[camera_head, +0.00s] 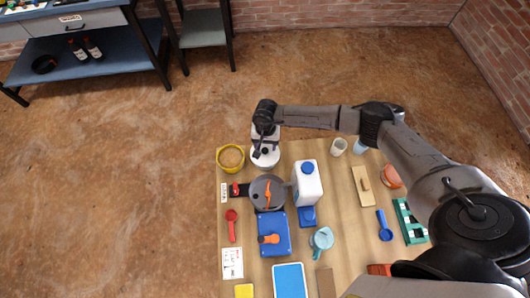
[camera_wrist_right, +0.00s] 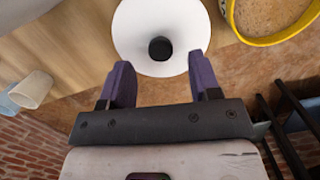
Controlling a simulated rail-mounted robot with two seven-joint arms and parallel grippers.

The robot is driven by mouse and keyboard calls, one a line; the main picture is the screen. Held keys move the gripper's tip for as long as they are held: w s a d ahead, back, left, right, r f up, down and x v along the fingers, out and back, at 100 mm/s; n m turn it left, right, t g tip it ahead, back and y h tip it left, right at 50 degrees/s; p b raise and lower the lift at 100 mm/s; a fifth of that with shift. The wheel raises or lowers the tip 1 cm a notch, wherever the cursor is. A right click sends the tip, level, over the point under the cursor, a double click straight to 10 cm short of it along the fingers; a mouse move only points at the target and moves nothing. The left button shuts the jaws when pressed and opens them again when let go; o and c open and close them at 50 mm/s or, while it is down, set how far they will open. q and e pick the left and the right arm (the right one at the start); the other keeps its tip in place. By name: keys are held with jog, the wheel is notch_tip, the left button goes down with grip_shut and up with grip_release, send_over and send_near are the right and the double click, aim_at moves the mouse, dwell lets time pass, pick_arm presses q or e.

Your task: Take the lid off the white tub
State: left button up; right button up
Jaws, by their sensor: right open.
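The white tub's lid (camera_wrist_right: 140,25) is a round white disc with a black knob (camera_wrist_right: 160,48) at its centre in the right wrist view. In the head view the white tub (camera_head: 266,164) stands at the far left part of the table, mostly hidden under my right gripper (camera_head: 265,152). In the wrist view my right gripper (camera_wrist_right: 163,65) is open, its two purple fingers spread either side of the knob's line. The fingers look apart from the knob, and nothing is between them. The tub's body below the lid is hidden. My left gripper is not in view.
A yellow bowl of tan contents (camera_head: 231,157) stands close left of the tub. A grey pot (camera_head: 267,191) and a white jug with blue cap (camera_head: 308,183) stand just nearer. Cups (camera_head: 338,146) stand to the right. Open floor lies beyond the table.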

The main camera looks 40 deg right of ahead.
aim_at(265, 150)
jog(key=f, duration=0.3)
jog(key=shift+s+a, duration=0.15)
jog(key=shift+a, duration=0.1)
jog(key=shift+c, duration=0.5)
jog(key=c, duration=0.9)
